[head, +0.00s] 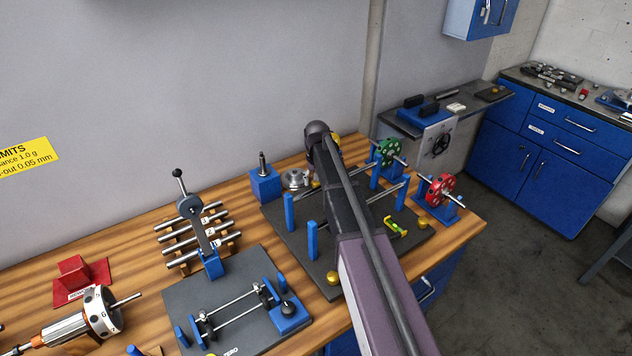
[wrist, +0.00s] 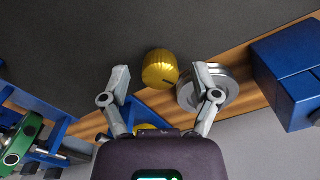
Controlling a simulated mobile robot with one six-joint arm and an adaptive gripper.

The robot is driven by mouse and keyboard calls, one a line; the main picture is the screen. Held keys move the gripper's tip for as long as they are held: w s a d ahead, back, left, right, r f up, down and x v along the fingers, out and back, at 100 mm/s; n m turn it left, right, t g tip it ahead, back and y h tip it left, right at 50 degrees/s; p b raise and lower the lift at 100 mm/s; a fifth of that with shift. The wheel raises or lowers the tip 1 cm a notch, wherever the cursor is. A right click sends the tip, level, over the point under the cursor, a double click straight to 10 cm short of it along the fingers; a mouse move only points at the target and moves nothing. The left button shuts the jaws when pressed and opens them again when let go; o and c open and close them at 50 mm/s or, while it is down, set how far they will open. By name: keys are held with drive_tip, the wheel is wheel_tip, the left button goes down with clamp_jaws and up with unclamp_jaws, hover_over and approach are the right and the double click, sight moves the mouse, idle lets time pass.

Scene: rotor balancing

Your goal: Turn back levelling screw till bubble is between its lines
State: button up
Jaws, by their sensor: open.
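My gripper (wrist: 162,74) is open in the wrist view, with one finger on each side of a ribbed gold levelling screw knob (wrist: 160,69). A dark line marks the knob, and I see no clear contact with either finger. In the head view my arm hides the fingers and this knob. Other gold knobs stand at the dark base plate's front (head: 333,278) and right side (head: 422,222). A yellow-green spirit level (head: 397,227) lies on the plate, right of my arm. Its bubble is too small to place against the lines.
A silver disc (wrist: 215,88) is close beside the right finger. A blue block with a spindle (head: 265,183), blue posts (head: 289,212), a green rotor (head: 389,152) and a red rotor (head: 440,188) stand around my arm. A second fixture (head: 240,300) is to the left.

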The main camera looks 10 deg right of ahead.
drive_tip(key=shift+m, duration=0.4)
